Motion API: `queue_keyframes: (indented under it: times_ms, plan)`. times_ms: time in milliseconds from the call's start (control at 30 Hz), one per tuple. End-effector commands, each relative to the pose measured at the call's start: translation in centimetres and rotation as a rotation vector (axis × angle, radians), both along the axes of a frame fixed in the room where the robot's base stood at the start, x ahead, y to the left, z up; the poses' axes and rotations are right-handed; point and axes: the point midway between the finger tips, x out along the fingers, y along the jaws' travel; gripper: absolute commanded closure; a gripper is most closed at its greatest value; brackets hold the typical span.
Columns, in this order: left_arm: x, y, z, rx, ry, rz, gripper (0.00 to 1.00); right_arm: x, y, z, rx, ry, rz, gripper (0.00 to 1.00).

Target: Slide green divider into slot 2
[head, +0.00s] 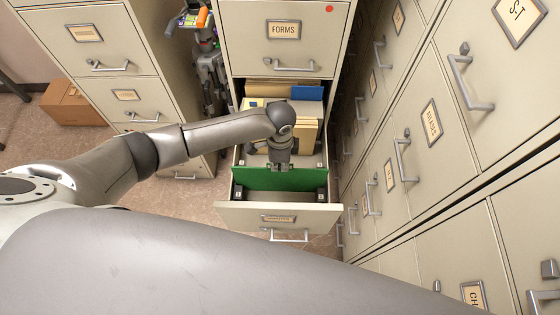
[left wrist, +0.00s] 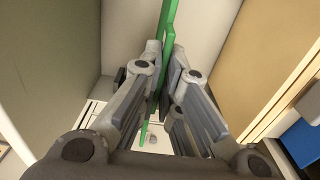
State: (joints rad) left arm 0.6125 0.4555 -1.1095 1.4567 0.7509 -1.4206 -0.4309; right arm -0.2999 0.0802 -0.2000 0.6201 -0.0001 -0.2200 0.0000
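The green divider (head: 305,180) stands upright across the open drawer (head: 232,216), toward its front. My left gripper (head: 279,162) reaches down into the drawer from above and is shut on the divider's top edge. In the left wrist view the divider (left wrist: 168,22) runs between the two fingers of the gripper (left wrist: 165,72). Small dark slot brackets (head: 321,193) sit along the drawer's side walls near the divider. The divider's lower edge is hidden, so I cannot tell which slot it is in or whether it is seated. My right gripper is out of view.
Tan folders (head: 305,133) and a blue folder (head: 307,93) fill the drawer's rear. The FORMS drawer (head: 283,30) above is closed. Closed cabinets (head: 430,120) line the right side closely. A cardboard box (head: 72,105) lies on the floor at left.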

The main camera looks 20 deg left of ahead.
Motion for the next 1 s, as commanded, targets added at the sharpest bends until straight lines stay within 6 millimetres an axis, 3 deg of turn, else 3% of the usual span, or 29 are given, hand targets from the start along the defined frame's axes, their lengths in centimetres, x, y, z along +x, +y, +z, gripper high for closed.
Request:
queue_keyframes:
  times_ms: [400,433,600,1000]
  plan:
    - [0.0,0.0,-1.6,-0.001,-0.001,-0.001,1.0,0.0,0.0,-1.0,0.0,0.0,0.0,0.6]
    - [0.0,0.0,-1.5,-0.002,-0.002,-0.001,0.91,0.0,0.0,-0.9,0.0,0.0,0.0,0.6]
    - [0.0,0.0,-1.5,-0.001,-0.001,-0.001,0.7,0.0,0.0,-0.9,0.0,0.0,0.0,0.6]
    - [0.0,0.0,-1.5,0.0,0.0,0.0,0.7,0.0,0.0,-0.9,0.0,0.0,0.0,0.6]
